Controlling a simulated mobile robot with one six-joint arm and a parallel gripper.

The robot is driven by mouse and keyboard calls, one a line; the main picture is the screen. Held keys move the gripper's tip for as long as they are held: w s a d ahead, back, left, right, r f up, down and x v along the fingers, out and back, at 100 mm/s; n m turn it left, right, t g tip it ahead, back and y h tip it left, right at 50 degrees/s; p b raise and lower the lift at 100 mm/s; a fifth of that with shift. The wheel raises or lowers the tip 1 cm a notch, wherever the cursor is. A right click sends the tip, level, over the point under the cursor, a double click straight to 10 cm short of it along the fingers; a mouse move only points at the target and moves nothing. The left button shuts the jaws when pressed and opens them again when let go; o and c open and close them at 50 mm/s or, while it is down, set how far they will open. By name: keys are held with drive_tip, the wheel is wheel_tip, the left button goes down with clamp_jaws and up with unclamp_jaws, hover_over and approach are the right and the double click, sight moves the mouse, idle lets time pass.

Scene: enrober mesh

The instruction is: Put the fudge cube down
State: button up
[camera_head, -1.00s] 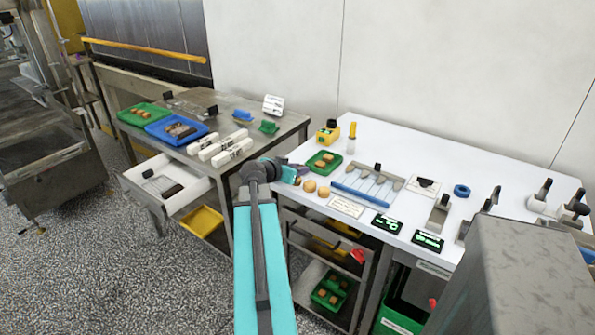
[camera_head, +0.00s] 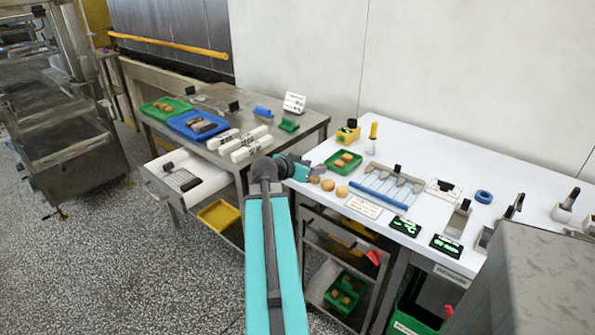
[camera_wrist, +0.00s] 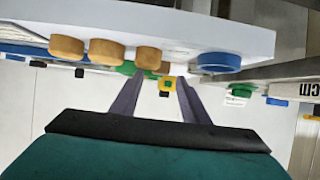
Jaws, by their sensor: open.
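My gripper (camera_head: 312,172) is open at the left front corner of the white table (camera_head: 420,165). Its two purple fingers (camera_wrist: 159,85) stand apart in the wrist view, with no piece clearly held between them. Several tan-brown pieces lie close by: one at the fingertips (camera_head: 315,180), then two rounded ones (camera_head: 328,185) to its right. The wrist view shows three rounded pieces (camera_wrist: 105,52) in a row along the table, and a smaller brown piece (camera_wrist: 163,68) beyond the fingertips. I cannot tell which piece is the fudge cube.
A green tray (camera_head: 330,167) with brown pieces stands behind the gripper. A blue-edged rack (camera_head: 378,196) and a white label card (camera_head: 362,207) lie to the right. A steel table (camera_head: 318,122) with trays and white boxes (camera_head: 250,150) stands left, its drawer (camera_head: 150,176) open.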

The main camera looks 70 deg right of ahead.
drive_tip(key=v, duration=0.3)
drive_tip(key=shift+d+f+b, duration=0.1)
drive_tip(key=shift+f+b, duration=0.1)
drive_tip(key=shift+b, duration=1.1)
drive_tip(key=shift+w+r+b, duration=0.15)
drive_tip(key=shift+r+b, duration=0.05)
drive_tip(key=shift+b, duration=0.7)
drive_tip(key=b+v, duration=0.2)
drive_tip(key=b, duration=0.6)
drive_tip(key=shift+a, duration=0.4)
drive_tip(key=shift+v, duration=1.5)
drive_tip(key=shift+r, duration=0.1)
